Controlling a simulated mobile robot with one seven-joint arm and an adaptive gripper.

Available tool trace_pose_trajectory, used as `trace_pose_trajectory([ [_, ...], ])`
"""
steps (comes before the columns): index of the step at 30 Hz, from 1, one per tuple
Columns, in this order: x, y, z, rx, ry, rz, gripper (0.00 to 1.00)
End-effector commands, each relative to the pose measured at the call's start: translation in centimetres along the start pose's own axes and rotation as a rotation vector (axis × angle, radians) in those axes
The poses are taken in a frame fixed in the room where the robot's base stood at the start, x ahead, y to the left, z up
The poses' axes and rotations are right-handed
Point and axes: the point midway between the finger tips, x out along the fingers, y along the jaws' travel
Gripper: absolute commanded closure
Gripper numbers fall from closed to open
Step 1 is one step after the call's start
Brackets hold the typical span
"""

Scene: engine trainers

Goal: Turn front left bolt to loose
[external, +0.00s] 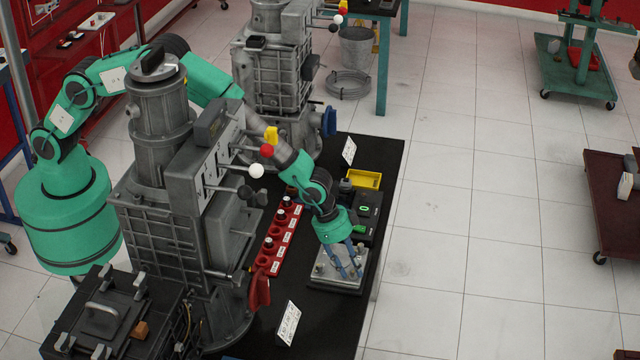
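A grey metal block (327,280) with several small bolts on top lies near the right edge of the black bench top. My gripper (351,275) points down over the block from above, on the side toward the back right. Its two blue fingers come down close to the block's top, with a narrow gap between them. The bolt heads are tiny in this view, and the fingers cover part of the block. I cannot tell which bolt is the front left one, or whether the fingers touch or hold a bolt.
A red strip with several knobs (278,237) lies left of the block. A yellow tray (364,179) and a dark box with green displays (368,210) sit behind it. A tall grey engine trainer (160,190) with ball-tipped levers stands at left. A white label card (288,322) stands in front.

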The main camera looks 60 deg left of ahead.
Motion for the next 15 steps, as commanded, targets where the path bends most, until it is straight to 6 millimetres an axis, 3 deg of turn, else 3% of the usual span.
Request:
trace_pose_trajectory([
  [8,-0.5,0.1,0.0,0.0,0.0,0.0,0.66],
  [15,-2.3,0.1,0.0,0.0,0.001,0.0,0.66],
])
